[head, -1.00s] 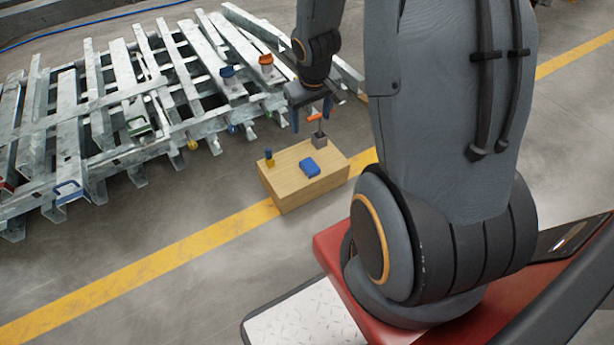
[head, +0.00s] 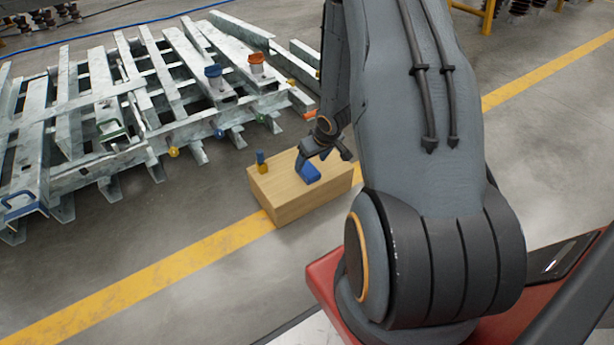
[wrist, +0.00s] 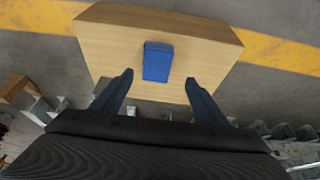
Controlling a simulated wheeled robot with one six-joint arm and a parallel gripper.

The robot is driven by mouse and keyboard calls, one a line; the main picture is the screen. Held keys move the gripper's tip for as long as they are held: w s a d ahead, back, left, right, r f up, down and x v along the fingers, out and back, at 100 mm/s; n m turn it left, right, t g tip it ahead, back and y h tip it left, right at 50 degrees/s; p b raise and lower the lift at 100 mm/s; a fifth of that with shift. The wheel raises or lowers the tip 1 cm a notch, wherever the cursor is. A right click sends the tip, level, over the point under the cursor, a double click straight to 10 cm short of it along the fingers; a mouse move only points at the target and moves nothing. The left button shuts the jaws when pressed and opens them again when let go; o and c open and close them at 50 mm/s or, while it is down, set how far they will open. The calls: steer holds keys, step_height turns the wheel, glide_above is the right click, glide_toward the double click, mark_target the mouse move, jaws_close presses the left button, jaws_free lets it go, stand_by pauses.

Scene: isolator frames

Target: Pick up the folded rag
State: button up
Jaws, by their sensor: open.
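The folded rag (head: 311,174) is a small blue block-like bundle lying on top of a light wooden box (head: 283,208). In the wrist view the rag (wrist: 158,62) lies flat on the box top (wrist: 110,40), a little ahead of and between my two fingers. My gripper (wrist: 160,88) is open, with the fingers spread wider than the rag and nothing between them. In the head view my gripper (head: 313,160) hangs just over the rag and partly covers it. I cannot tell the exact height between fingertips and rag.
A yellow line (head: 150,286) crosses the clear floor.

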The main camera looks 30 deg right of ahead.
mark_target(308, 169)
steer(key=shift+d+b+x, duration=0.2)
steer(key=shift+b+x, duration=0.9)
steer(key=shift+x, duration=0.55)
steer(key=shift+d+b+x, duration=0.15)
steer(key=shift+b+x, duration=0.9)
steer(key=shift+x, duration=0.55)
steer(key=shift+s, duration=0.1)
steer(key=c, duration=1.2)
steer(key=shift+c, duration=0.2)
steer(key=shift+r, duration=0.15)
step_height(308, 169, up, 10)
steer(key=p, duration=0.7)
